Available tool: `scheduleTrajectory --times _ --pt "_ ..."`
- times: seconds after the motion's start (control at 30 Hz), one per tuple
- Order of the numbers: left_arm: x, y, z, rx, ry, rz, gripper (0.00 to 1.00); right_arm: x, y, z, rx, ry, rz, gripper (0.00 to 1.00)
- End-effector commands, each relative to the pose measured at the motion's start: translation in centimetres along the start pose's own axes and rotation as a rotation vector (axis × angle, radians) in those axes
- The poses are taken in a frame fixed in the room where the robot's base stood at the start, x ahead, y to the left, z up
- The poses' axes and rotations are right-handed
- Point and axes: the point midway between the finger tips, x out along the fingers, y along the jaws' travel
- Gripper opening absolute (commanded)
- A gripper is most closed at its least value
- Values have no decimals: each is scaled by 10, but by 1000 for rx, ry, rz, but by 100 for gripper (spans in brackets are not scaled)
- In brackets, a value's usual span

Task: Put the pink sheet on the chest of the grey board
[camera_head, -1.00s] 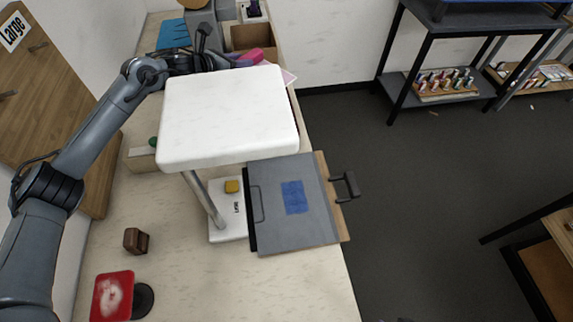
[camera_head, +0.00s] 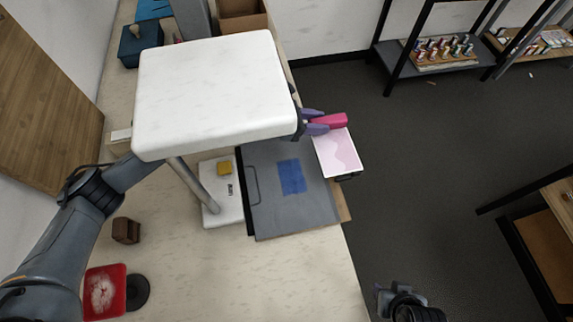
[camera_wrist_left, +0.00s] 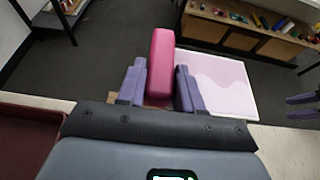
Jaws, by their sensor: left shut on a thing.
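The pink sheet (camera_head: 338,155) is pale pink with a wavy darker area. It is past the right edge of the grey board (camera_head: 305,215), near its far right corner. My left gripper (camera_head: 320,122) has purple fingers and is shut on a bright pink block (camera_head: 333,120) at the sheet's far edge. The left wrist view shows the pink block (camera_wrist_left: 161,65) between the fingers (camera_wrist_left: 160,92), with the sheet (camera_wrist_left: 222,85) to its right. The grey board lies flat with a blue patch (camera_head: 291,177) on it. My right gripper (camera_head: 383,292) is at the lower right, apparently empty.
A thick white plate (camera_head: 215,90) on a metal post overhangs the board's far side and hides part of my left arm. The table's front is clear.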

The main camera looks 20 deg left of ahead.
Motion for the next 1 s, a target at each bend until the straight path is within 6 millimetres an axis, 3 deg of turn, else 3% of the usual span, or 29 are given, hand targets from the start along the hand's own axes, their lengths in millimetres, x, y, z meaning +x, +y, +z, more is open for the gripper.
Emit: scheduleTrajectory --times 0.4,0.6,0.8,1.0 --pt "-52 -7 -71 -2 5 -5 6 -12 0 -4 -1 0 0 43" --pt "-71 -8 -96 1 2 -5 6 -15 0 -5 -1 0 0 43" --pt "-76 -8 -105 3 -1 -5 6 -16 1 -5 -1 0 0 43" --pt "-68 -9 -125 -2 1 -6 6 -18 1 -6 -1 0 0 43"
